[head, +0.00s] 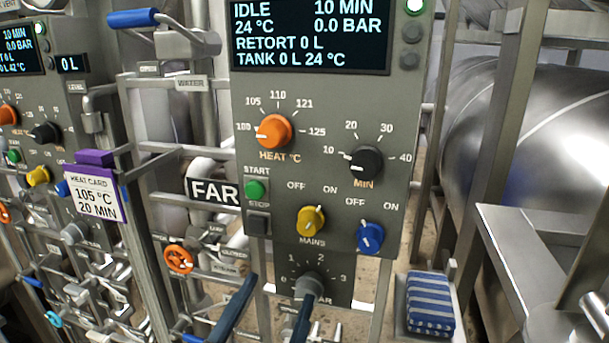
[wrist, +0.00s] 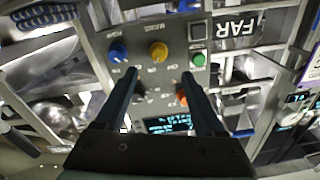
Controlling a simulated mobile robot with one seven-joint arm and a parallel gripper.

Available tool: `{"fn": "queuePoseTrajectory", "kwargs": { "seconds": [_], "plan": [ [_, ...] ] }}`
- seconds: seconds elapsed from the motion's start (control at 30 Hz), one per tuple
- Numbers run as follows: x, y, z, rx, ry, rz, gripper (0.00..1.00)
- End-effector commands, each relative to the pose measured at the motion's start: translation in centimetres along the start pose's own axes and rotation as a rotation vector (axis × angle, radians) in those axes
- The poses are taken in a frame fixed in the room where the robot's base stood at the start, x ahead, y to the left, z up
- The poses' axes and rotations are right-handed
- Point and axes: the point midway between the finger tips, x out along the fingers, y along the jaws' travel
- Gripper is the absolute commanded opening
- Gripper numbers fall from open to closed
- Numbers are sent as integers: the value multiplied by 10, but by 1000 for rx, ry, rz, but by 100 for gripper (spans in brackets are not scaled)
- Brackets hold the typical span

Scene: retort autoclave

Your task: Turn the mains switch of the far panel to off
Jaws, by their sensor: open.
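The far panel (head: 400,150) is a grey control box with a "FAR" sign (head: 213,190) at its left. Its yellow mains switch (head: 311,220) sits low on the face, between OFF and ON labels; its pointer seems to lean up and right, towards ON. In the wrist view the mains switch (wrist: 158,52) shows upside down, ahead of the fingertips and between their lines. My gripper (head: 279,289) is open and empty, below the switch in the head view. The fingers also show in the wrist view (wrist: 160,76). No contact with the switch shows.
A blue knob (head: 370,236) is right of the switch; a green start button (head: 255,190) and dark stop button (head: 258,222) are left. A grey dial knob (head: 310,284) is below. A striped cloth (head: 430,302) lies at lower right. Pipes and an orange handwheel (head: 179,259) crowd the left.

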Motion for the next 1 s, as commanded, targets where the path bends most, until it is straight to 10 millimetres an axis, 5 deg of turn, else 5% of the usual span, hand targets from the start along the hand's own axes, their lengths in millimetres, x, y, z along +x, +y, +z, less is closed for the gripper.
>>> {"fn": "queuePoseTrajectory", "kwargs": {
  "seconds": [0.03,0.37,1.0],
  "plan": [
    [-2,-4,-13,-1,-12,9,71],
    [4,-3,-14,3,-28,32,71],
    [113,0,-12,3,-28,30,71]
  ]
}}
